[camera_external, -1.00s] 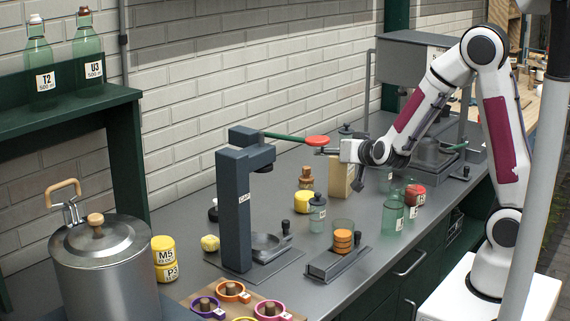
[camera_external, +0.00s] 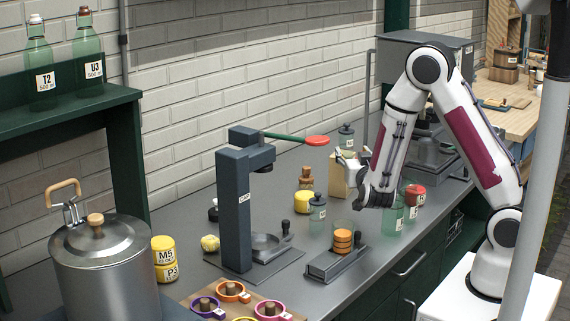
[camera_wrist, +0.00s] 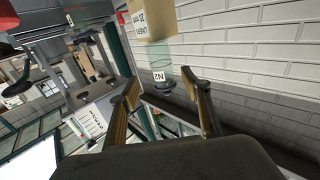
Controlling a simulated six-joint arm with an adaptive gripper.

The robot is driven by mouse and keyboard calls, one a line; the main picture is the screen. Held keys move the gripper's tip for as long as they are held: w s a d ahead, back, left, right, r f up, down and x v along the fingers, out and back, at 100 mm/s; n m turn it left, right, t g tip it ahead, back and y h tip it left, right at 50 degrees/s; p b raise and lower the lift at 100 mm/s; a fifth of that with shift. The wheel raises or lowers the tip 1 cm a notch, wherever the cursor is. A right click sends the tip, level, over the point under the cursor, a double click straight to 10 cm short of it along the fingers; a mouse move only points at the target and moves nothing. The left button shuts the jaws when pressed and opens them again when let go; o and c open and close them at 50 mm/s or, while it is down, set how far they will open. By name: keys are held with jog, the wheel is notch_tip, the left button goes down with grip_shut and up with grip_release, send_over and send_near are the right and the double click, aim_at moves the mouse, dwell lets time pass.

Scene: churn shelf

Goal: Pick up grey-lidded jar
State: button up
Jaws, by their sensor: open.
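Two grey-lidded jars show in the external view. The other jar (camera_external: 317,212) stands nearer, left of my arm. My gripper (camera_external: 348,156) is open and points toward the back jar and wall. In the wrist view, my gripper (camera_wrist: 163,98) has its fingers spread with nothing held. A clear greenish jar (camera_wrist: 160,76) with a dark lid and a label shows upside down, beyond and between the fingertips. It appears to be the back jar.
A tan box (camera_external: 338,182) stands beside my gripper and shows above the jar in the wrist view (camera_wrist: 152,20). The press with its red-ended lever (camera_external: 317,141) is to the left. Green glass jars (camera_external: 393,216) stand below my wrist. The brick wall is behind.

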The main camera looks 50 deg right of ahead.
aim_at(347, 145)
jog(key=shift+x, duration=1.3)
jog(key=shift+x, duration=2.65)
jog(key=shift+w+a+r, duration=0.1)
jog(key=shift+a, duration=0.05)
grip_shut()
jog(key=shift+r, duration=0.1)
jog(key=shift+r, duration=4.9)
